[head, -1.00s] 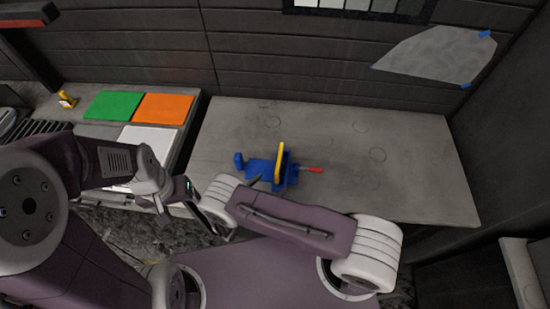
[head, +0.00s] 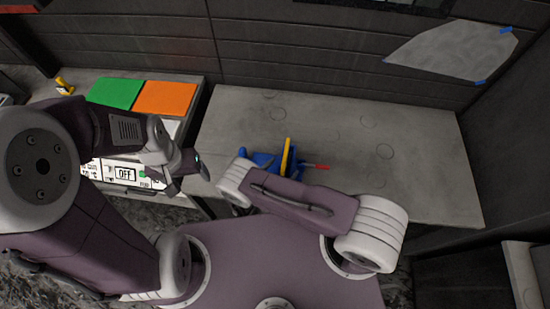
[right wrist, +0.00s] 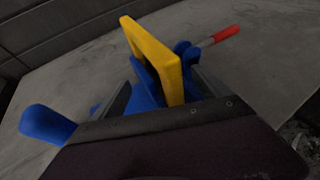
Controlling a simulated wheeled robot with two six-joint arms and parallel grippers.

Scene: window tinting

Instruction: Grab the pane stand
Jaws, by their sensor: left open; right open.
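The pane stand appears to be the blue piece (head: 262,160) on the grey bench, with a yellow frame (head: 287,156) upright on it. My right forearm covers its near side in the head view. In the right wrist view the blue piece (right wrist: 45,124) and yellow frame (right wrist: 168,62) are close ahead. My right gripper (right wrist: 160,82) is open, its dark fingers to either side of the yellow frame and blue middle; contact cannot be told. My left gripper (head: 190,170) is open, away to the left of the stand, over the bench edge.
A red-handled tool (head: 321,167) sticks out right of the stand. Green (head: 115,94) and orange (head: 165,97) sheets lie on the left counter, with a printed OFF panel (head: 125,174) below. The grey bench (head: 420,180) is clear at right. A film sheet (head: 450,50) is taped to the wall.

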